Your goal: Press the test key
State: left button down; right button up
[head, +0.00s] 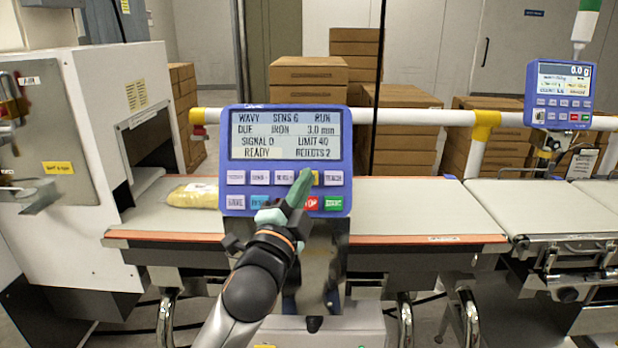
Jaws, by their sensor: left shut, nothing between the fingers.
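The blue control panel (346,145) faces me, with a lit screen (284,134) that reads READY in its bottom left. Below the screen are two rows of keys. The small key labels are too blurred to tell which one says test. The fingers also hide part of the lower row. My right gripper is not in view.
A conveyor belt (400,204) runs behind the panel, with a yellowish bag (193,195) on it at the left. A white machine housing (62,240) stands at the left. A second blue display (559,94) stands at the right. Cardboard boxes (307,75) are stacked behind.

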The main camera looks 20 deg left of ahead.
pick_arm(q)
jog(key=shift+w+a+f, duration=0.1)
jog(key=shift+w+f, duration=0.1)
jog(key=shift+w, duration=0.2)
dwell(0.7)
jog(key=shift+s, duration=0.1)
jog(key=shift+s+d+r+p, duration=0.2)
jog(key=shift+s+r+p, duration=0.15)
jog(key=shift+s+p, duration=0.25)
jog(key=shift+s+d+r+p, duration=0.2)
jog(key=shift+s+r+p, duration=0.25)
jog(key=shift+s, duration=0.3)
jog(key=shift+s+d+r+p, duration=0.3)
jog(key=shift+s+p, duration=0.2)
jog(key=shift+s, duration=0.2)
jog(key=shift+s+d+r+p, duration=0.15)
jog(key=shift+s+r+p, duration=0.3)
jog(key=shift+s, duration=0.3)
